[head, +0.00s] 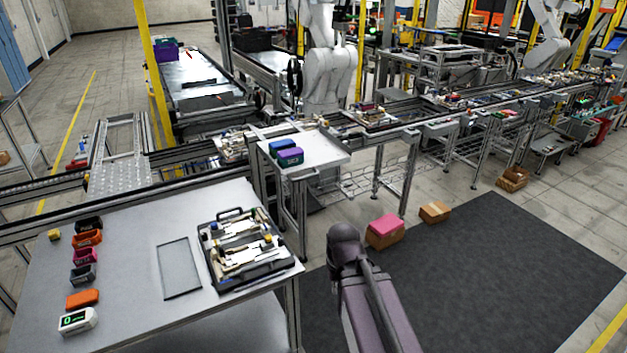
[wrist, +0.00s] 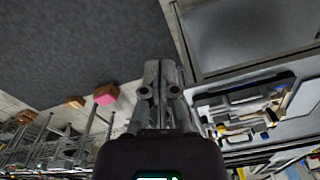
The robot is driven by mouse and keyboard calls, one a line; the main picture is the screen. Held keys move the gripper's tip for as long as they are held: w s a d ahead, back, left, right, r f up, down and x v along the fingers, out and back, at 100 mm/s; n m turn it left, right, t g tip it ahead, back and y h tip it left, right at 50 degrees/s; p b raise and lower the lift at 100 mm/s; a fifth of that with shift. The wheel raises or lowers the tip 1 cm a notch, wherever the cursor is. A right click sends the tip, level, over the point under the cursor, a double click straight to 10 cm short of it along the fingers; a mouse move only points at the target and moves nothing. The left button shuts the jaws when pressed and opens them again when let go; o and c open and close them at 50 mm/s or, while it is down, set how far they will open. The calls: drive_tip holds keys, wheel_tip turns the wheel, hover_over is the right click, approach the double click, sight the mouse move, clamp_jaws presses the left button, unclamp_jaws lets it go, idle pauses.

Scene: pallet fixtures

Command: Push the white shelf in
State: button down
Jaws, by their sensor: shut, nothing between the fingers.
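The white shelf (head: 330,152) is a flat, pale tray on a metal frame in the middle of the head view. It juts out from the conveyor line toward the near side. A blue bin (head: 283,146) and a purple bin (head: 291,157) stand on it. My gripper (wrist: 161,68) is shut and empty in the wrist view, pointing down over the floor beside the worktable. In the head view only my arm shows, well to the near side of the shelf; the fingers are hidden there. I cannot make out the shelf in the wrist view.
The worktable (head: 130,262) at left holds an open tool case (head: 238,285) and several small bins. The dark mat (head: 500,270) at right is clear.

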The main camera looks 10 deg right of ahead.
sight(310, 177)
drive_tip(key=w+a+r+m+t+y+b, duration=0.1)
drive_tip(key=w+m+t+y+b, duration=0.15)
drive_tip(key=w, duration=0.65)
drive_tip(key=w+a+r+m+t+y+b, duration=0.1)
drive_tip(key=w+a+m+t+y, duration=0.2)
drive_tip(key=w, duration=0.6)
drive_tip(key=w+d+r+m+t+b, duration=0.1)
drive_tip(key=w+d+r+m+t, duration=0.2)
drive_tip(key=w+d+m+t, duration=0.1)
drive_tip(key=w+d+r+m+t+b, duration=0.1)
drive_tip(key=w+d+r+m+t, duration=0.2)
drive_tip(key=w, duration=0.6)
drive_tip(key=d+m+t, duration=0.1)
drive_tip(key=d+t, duration=0.1)
drive_tip(key=shift+w+d+r+h, duration=0.3)
drive_tip(key=shift+d+h, duration=0.05)
drive_tip(key=shift+w+m+b, duration=0.1)
drive_tip(key=shift+m+b, duration=0.15)
drive_tip(key=shift+b, duration=0.05)
drive_tip(key=b+x, duration=0.2)
drive_tip(key=x, duration=1.1)
drive_tip(key=shift+w+a+b, duration=0.1)
drive_tip(key=shift+w+b, duration=0.1)
drive_tip(key=shift+b, duration=0.2)
drive_tip(key=shift+w+a, duration=0.1)
drive_tip(key=shift+w, duration=0.1)
